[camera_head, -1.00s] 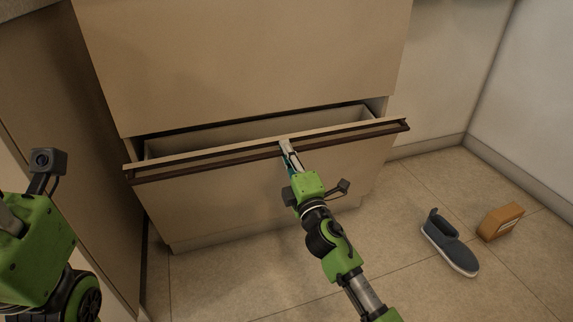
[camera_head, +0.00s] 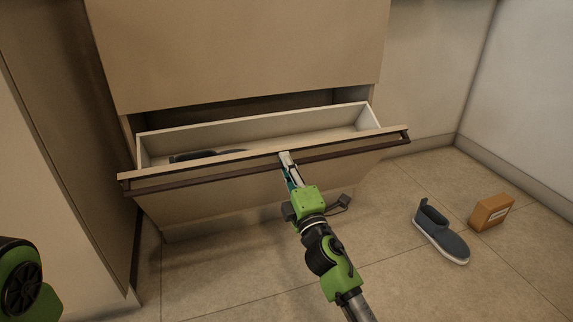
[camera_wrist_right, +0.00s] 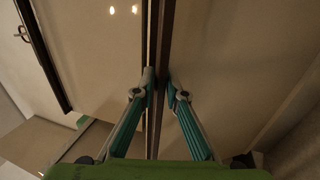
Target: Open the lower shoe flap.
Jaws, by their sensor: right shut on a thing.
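The lower shoe flap (camera_head: 215,200) of the beige cabinet is tilted outward at its top, with a dark handle strip (camera_head: 350,151) along its upper edge. Behind it a light inner compartment (camera_head: 300,122) shows, with a dark object (camera_head: 195,156), perhaps a shoe, partly hidden by the flap's edge. My right gripper (camera_head: 286,158) is shut on the flap's upper edge near its middle. In the right wrist view, its two teal fingers (camera_wrist_right: 158,82) stand on either side of the edge. My left gripper is not in view; only a part of my left arm shows at the lower left.
The upper cabinet front (camera_head: 240,50) is closed above the opening. A blue-grey shoe (camera_head: 440,235) and an orange-brown box (camera_head: 491,212) lie on the tiled floor at the right. A tall side panel (camera_head: 60,150) stands at the left.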

